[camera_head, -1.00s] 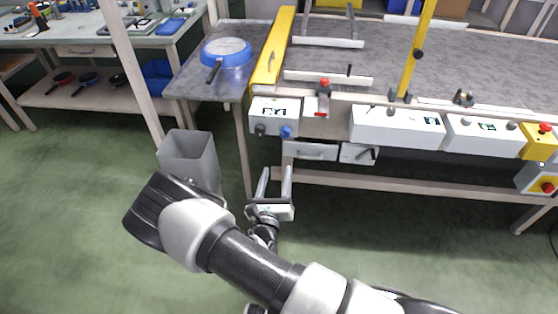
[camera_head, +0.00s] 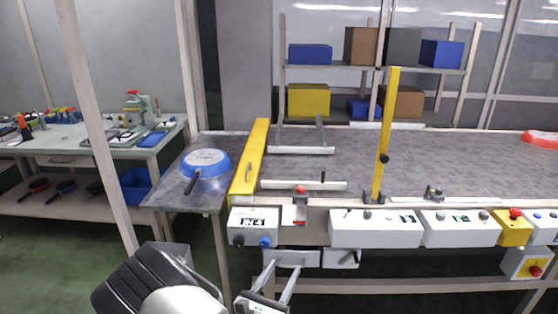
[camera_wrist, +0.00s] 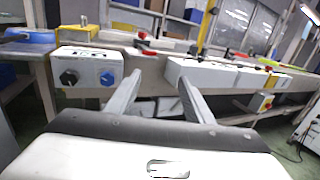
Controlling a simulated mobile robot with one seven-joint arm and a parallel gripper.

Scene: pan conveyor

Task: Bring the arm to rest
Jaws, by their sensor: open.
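My gripper (camera_head: 278,281) is at the bottom of the head view, in front of the conveyor's control boxes. Its two fingers are spread apart with nothing between them. In the wrist view the open fingers (camera_wrist: 157,92) point toward the front of the conveyor, below the white control box (camera_wrist: 88,66) with a black and a blue knob. My folded arm fills the lower left of the head view.
The conveyor (camera_head: 450,165) runs to the right. A blue pan (camera_head: 206,163) lies upside down on the side table (camera_head: 165,190). A red pan (camera_head: 541,138) is at far right. Shelves hold boxes (camera_head: 310,55).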

